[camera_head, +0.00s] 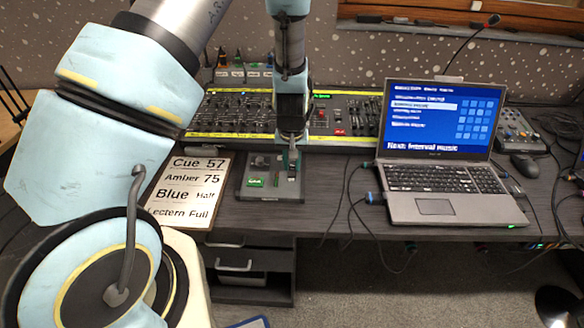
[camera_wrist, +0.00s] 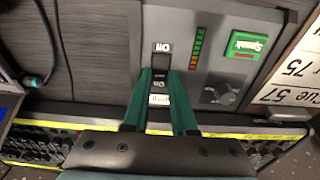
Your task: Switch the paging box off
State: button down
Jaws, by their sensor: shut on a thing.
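The paging box (camera_head: 270,196) is a flat grey unit on the desk in front of the mixing console. In the wrist view its grey top (camera_wrist: 215,65) fills the middle, with a green "Speak" button (camera_wrist: 248,44), a round knob (camera_wrist: 219,94) and an LED strip. A small black switch (camera_wrist: 161,61) sits in a slot with white inverted labels above and below it. My gripper (camera_head: 291,160) is over the right part of the box. Its green fingertips (camera_wrist: 161,73) are either side of the switch and shut on it. The fingers partly hide the switch.
A cue card (camera_head: 190,190) lies left of the box. An open laptop (camera_head: 440,180) stands to the right with cables (camera_head: 350,195) beside it. The mixing console (camera_head: 235,115) runs behind the box. Bare desk shows between box and laptop.

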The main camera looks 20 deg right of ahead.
jog(key=shift+s+t, duration=0.15)
jog(key=shift+t, duration=0.35)
jog(key=c, duration=0.7)
grip_release()
jog(key=v, duration=0.3)
jog(key=b+v, duration=0.1)
jog(key=v, duration=0.7)
jog(key=shift+a+b, duration=0.25)
jog(key=shift+b, duration=0.1)
jog(key=a+r+n, duration=0.1)
jog(key=a+r, duration=0.1)
jog(key=a, duration=0.7)
jog(key=s+a+r+n, duration=0.1)
jog(key=a+r, duration=0.2)
jog(key=a, duration=0.7)
jog(key=s+a+r+n+g, duration=0.1)
jog(key=a+r, duration=0.2)
jog(key=a, duration=0.7)
jog(key=shift+s+a+r+n+y, duration=0.1)
jog(key=shift+s+a+n+y, duration=0.1)
jog(key=shift+n+y, duration=0.15)
